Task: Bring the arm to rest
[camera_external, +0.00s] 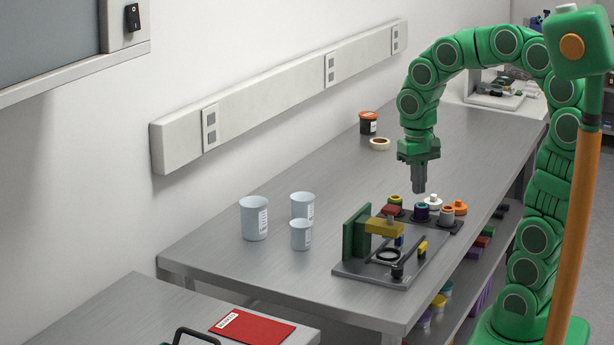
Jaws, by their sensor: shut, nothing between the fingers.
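My green arm arches over the steel bench (300,262) from the right. My gripper (418,190) points straight down, shut and empty, above the dark tray of small parts (450,226). The tips look apart from the parts below, though the exact height is hard to judge. The interferometer (356,232), with a green upright, a yellow arm and a dark ring on a grey base plate, stands in front of and left of the gripper.
Three pale cups (254,218) stand at the left of the bench. A tape roll (379,144) and a dark jar with an orange lid (368,123) sit behind. A red folder (252,327) lies on the near table. The bench's middle is clear.

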